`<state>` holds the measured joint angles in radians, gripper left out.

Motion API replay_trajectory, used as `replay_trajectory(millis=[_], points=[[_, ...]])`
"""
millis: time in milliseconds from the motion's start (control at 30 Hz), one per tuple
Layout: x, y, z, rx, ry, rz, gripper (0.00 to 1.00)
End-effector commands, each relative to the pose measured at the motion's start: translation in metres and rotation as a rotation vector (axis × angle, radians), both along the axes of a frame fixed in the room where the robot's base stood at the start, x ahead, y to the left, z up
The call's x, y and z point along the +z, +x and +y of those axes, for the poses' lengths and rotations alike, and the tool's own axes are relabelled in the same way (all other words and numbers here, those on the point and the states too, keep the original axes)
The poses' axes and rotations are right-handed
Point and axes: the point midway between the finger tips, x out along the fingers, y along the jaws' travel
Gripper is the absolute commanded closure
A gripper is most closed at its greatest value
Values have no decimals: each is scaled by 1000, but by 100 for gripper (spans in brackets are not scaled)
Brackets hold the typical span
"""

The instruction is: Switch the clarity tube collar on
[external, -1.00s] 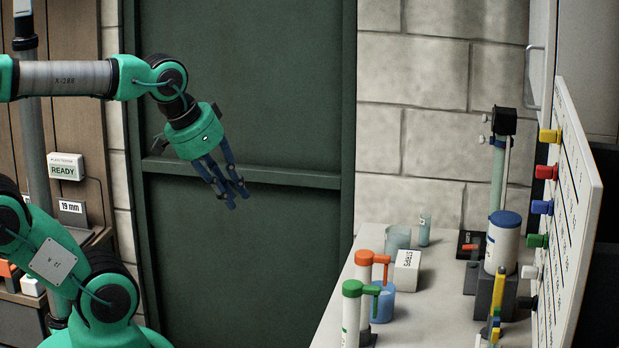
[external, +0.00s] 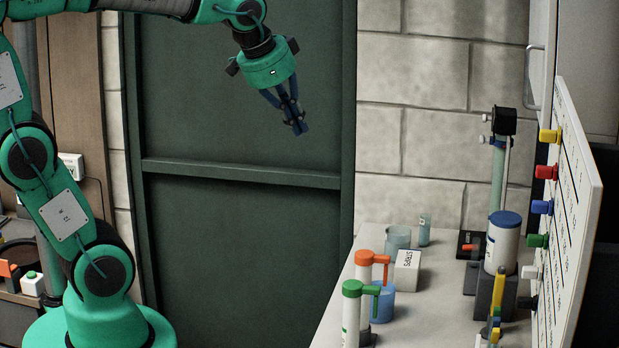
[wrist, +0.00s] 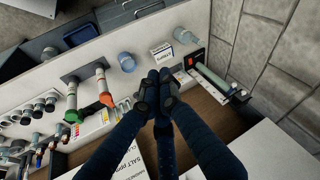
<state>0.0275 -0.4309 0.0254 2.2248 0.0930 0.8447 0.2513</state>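The likely clarity tube (external: 497,185) is a tall pale green tube with a black head, standing upright at the back right of the bench. A small blue band near its top (external: 497,142) may be the collar; I cannot tell its setting. In the wrist view the tube (wrist: 212,78) lies right of my fingertips, with a black base and a red part (wrist: 188,62) at its near end. My gripper (external: 298,128) is in the air before the green door, left of the bench and well apart from the tube. Its fingertips (wrist: 157,88) are together, with nothing between them.
Orange-topped (external: 364,257) and green-topped (external: 352,289) dispensers, a white box (external: 407,271) and a blue cup (external: 381,303) stand on the bench. A blue-lidded white container (external: 503,243) stands near the tube. A white board (external: 573,210) with coloured knobs borders the right.

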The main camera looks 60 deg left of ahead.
Motion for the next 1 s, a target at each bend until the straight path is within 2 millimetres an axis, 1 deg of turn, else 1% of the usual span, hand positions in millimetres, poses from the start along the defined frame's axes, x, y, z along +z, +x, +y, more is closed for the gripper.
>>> replay_trajectory(millis=[33, 100, 400, 767, 1000], points=[[8, 12, 0, -18, 13, 4, 100], [15, 27, 0, -43, 33, 7, 100], [41, 95, -1, -155, 114, 18, 100], [60, 177, -5, -292, 209, 36, 100], [64, 232, -9, -384, 271, 47, 100]])
